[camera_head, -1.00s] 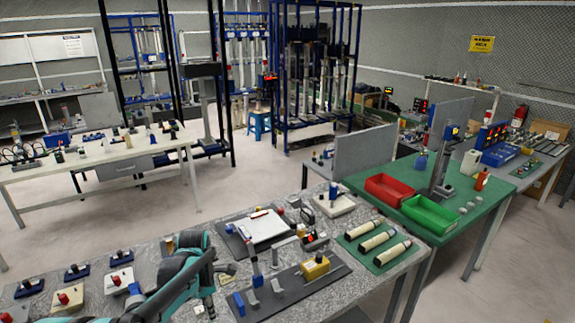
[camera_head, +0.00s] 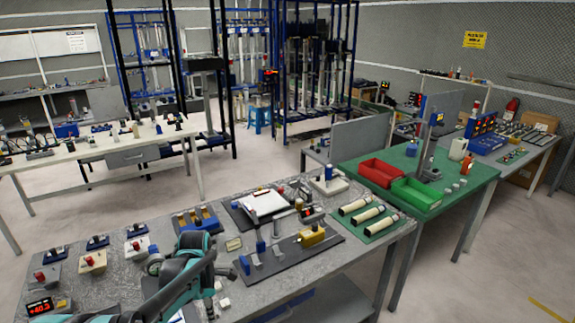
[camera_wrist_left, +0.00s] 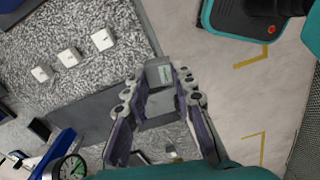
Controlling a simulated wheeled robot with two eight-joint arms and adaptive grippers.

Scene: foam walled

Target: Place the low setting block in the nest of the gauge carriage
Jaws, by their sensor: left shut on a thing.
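My left gripper (camera_wrist_left: 160,95) is shut on a grey block with a pale green-marked label (camera_wrist_left: 160,73), which I take for the low setting block. In the head view my left gripper (camera_head: 208,306) hangs below the teal wrist near the bench front, small and partly hidden; the block is not clear there. In the wrist view the block is over or near the bench edge, with pale floor beyond. A dark plate (camera_head: 285,262) on the bench carries grey uprights, blue parts and a yellow block (camera_head: 311,236); I cannot tell whether this is the gauge carriage. No nest is clearly visible. My right gripper is out of view.
Small white blocks (camera_wrist_left: 68,57) lie on the speckled bench. A dial gauge (camera_wrist_left: 66,169) shows at the wrist view's lower left. A board with white paper (camera_head: 264,203) and a green mat with cylinders (camera_head: 368,220) lie further along. A red readout (camera_head: 40,306) stands front left.

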